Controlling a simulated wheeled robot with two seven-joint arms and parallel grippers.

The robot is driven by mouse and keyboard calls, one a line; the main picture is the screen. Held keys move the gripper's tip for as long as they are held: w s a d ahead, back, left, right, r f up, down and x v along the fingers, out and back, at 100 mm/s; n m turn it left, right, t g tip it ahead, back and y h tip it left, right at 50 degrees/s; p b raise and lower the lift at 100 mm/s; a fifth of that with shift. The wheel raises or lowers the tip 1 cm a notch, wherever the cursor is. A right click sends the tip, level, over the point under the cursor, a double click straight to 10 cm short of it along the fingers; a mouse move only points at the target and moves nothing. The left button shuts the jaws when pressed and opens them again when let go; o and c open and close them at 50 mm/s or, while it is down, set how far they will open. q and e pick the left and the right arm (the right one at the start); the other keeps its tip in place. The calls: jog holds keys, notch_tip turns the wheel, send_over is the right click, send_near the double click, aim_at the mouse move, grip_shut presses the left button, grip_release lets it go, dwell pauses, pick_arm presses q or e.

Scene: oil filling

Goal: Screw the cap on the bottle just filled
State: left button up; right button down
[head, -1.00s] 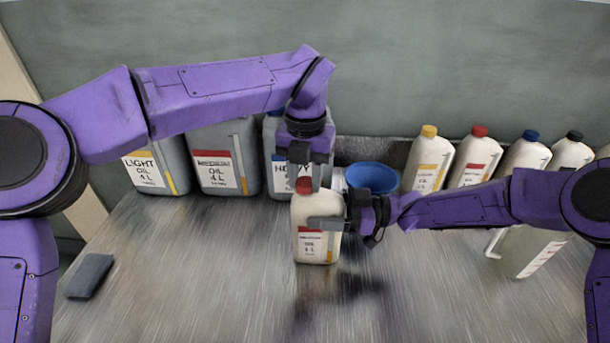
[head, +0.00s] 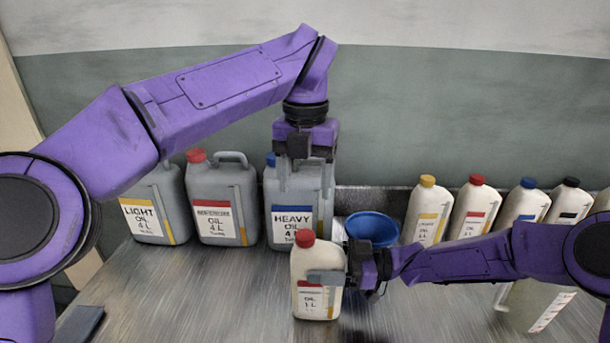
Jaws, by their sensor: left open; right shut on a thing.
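A cream bottle (head: 309,268) with a red-striped label stands upright at the middle of the table. A red cap (head: 305,237) sits on its neck. My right gripper (head: 327,278) is shut on the bottle's upper body from the right side. My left gripper (head: 306,180) points down above the cap, open and empty, with a gap between its fingertips and the cap. Whether the cap is fully tight cannot be told.
Large grey cans of light oil (head: 152,205), medium oil (head: 220,205) and heavy oil (head: 290,215) stand behind. A blue funnel (head: 372,226) is behind the bottle. Several capped bottles (head: 473,208) line the back right. A measuring jug (head: 535,305) is at right; a dark block (head: 80,325) lies at left.

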grip_release()
pick_arm(q)
jog(key=shift+r, duration=0.5)
pick_arm(e)
jog(key=shift+d+f, duration=0.1)
jog(key=shift+d, duration=0.25)
pick_arm(q)
notch_tip(320, 180, down, 3)
jog(key=b, duration=0.2)
jog(key=shift+r+b, duration=0.15)
jog(key=shift+b, duration=0.2)
pick_arm(e)
jog(key=d, duration=0.9)
jog(key=shift+d, duration=0.4)
pick_arm(q)
jog(key=shift+r, duration=0.1)
pick_arm(e)
jog(key=shift+r, duration=0.2)
